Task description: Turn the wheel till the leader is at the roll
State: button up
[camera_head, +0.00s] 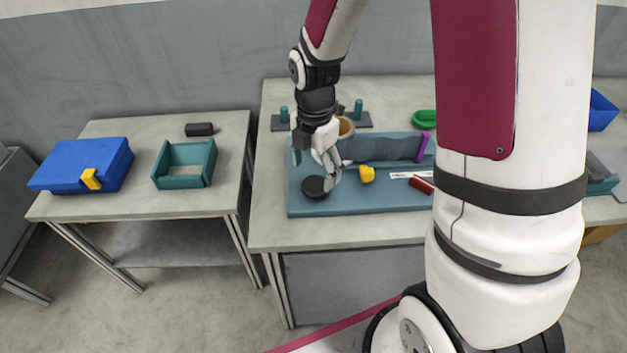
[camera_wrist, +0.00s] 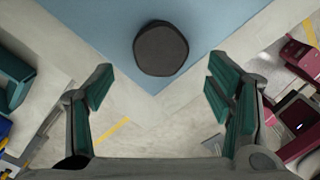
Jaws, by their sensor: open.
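A dark round disc (camera_head: 315,187), probably the wheel, sits at the front left of a blue board (camera_head: 350,207) on the middle table. It also shows in the wrist view (camera_wrist: 160,48), at top centre just beyond my fingertips, near the board's corner. My gripper (camera_head: 314,170) is above the board's left part, close to the disc; its fingers are spread and nothing is between them. A tan round piece (camera_head: 346,128), perhaps the roll, is partly hidden behind my gripper. A white strip (camera_head: 408,175), perhaps the leader, lies on the board's right part.
A yellow block (camera_head: 367,174), a red piece (camera_head: 421,185) and an upright purple piece (camera_head: 421,145) stand on the board beside a wavy blue-grey block (camera_head: 385,149). The left table holds a blue box (camera_head: 80,163) and a teal tray (camera_head: 158,168). My arm hides the right side.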

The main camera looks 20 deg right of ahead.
aim_at(314, 185)
jog(key=shift+f, duration=2.45)
jog(key=c, duration=1.2)
